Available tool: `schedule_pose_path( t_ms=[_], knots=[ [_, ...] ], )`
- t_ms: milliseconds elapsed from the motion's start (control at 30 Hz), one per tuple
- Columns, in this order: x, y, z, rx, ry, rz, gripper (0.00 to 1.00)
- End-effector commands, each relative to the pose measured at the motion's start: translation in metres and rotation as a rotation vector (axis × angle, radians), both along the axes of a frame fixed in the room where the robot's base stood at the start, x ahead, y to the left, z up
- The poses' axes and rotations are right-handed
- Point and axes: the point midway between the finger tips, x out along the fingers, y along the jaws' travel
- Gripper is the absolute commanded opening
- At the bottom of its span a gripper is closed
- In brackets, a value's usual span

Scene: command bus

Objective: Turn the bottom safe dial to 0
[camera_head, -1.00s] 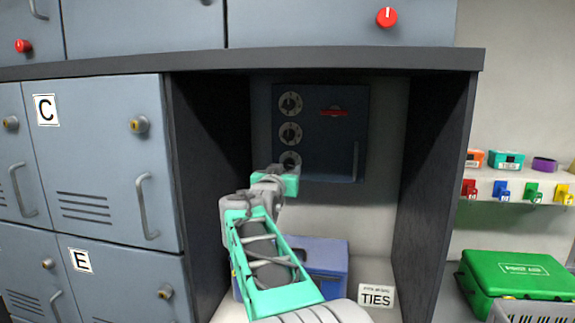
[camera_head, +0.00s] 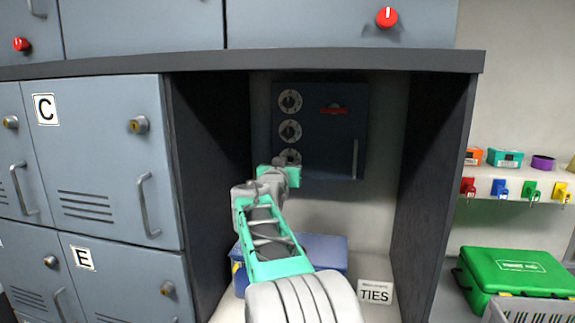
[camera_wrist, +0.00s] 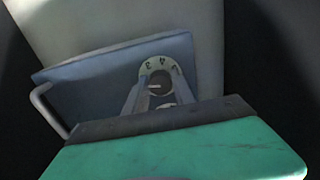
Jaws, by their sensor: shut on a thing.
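The dark blue safe (camera_head: 330,150) is fixed at the back of an open recess, with three round dials in a column on its left side. The bottom dial (camera_head: 290,155) is partly hidden behind my gripper (camera_head: 289,166) in the head view. In the wrist view the bottom dial (camera_wrist: 158,68) shows a pale ring with marks around a dark centre. My gripper (camera_wrist: 160,92) has its two fingers at this dial, one on each side of its knob, and is shut on it. The number it points to is too small to read.
The middle dial (camera_head: 290,131) and top dial (camera_head: 290,101) are just above. A red piece (camera_head: 333,111) and an upright handle (camera_head: 355,158) are on the safe's right. A blue box (camera_head: 322,252) and a TIES sign (camera_head: 375,292) stand below. Dark side walls (camera_head: 435,170) bound the recess.

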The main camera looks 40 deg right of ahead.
Motion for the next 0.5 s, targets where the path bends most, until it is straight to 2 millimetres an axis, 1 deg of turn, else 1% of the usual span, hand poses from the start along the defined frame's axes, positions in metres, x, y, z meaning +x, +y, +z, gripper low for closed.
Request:
schedule_pose_path(
  t_ms=[33,200,500],
  knots=[
    [-0.0001,0.0001,0.0,0.0,0.0,0.0,0.12],
    [-0.0001,0.0001,0.0,0.0,0.0,0.0,0.0],
    [-0.0001,0.0001,-0.0002,-0.005,0.007,0.0,0.0]
  ],
)
